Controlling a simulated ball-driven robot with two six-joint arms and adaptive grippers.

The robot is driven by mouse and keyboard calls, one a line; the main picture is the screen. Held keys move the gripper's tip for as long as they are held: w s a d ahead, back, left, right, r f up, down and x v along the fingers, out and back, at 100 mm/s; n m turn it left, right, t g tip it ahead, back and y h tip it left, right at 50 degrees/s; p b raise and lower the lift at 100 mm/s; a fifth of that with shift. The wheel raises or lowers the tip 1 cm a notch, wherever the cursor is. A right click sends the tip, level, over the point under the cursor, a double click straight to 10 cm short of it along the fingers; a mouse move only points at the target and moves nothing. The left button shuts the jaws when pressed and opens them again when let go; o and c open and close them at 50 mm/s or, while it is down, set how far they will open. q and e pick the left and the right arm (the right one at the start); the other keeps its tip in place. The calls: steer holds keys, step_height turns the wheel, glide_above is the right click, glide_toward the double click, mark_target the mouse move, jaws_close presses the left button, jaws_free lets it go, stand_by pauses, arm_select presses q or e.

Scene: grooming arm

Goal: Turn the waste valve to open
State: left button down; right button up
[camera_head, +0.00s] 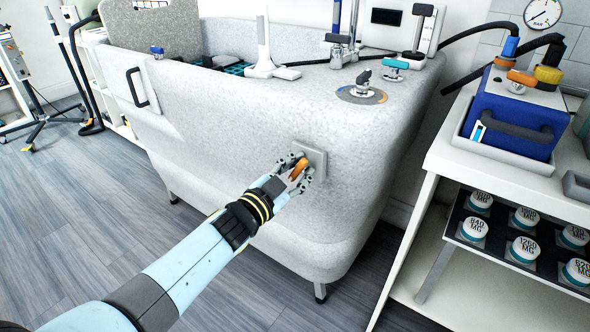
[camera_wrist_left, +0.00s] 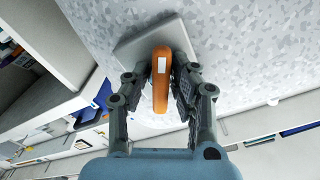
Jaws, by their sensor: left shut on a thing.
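The waste valve has an orange handle (camera_head: 298,169) on a grey square plate (camera_head: 316,160) on the front wall of the speckled grey tub (camera_head: 240,120). My left gripper (camera_head: 299,170) is at the plate with its fingers on both sides of the orange handle. In the left wrist view the orange handle (camera_wrist_left: 161,78) stands between the two fingers of my left gripper (camera_wrist_left: 160,85), with a white mark on its face. The plate (camera_wrist_left: 160,40) is behind it. The fingers are shut on the handle. My right gripper is not in view.
A black handle (camera_head: 137,87) is on the tub's left side. A dial with a knob (camera_head: 362,88) and a teal-handled tap (camera_head: 394,68) are on the rim. At right, a white shelf unit (camera_head: 440,165) holds a blue device (camera_head: 512,115) and several labelled weights (camera_head: 524,249).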

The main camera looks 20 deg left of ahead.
arm_select(q)
steer(key=shift+r+n+p, duration=0.2)
steer(key=shift+n+p, duration=0.1)
steer(key=shift+n, duration=0.4)
steer(key=shift+f, duration=0.1)
steer(key=shift+n+p, duration=0.35)
steer(key=shift+n, duration=0.15)
steer(key=shift+n+p, duration=0.35)
steer(key=shift+n, duration=0.65)
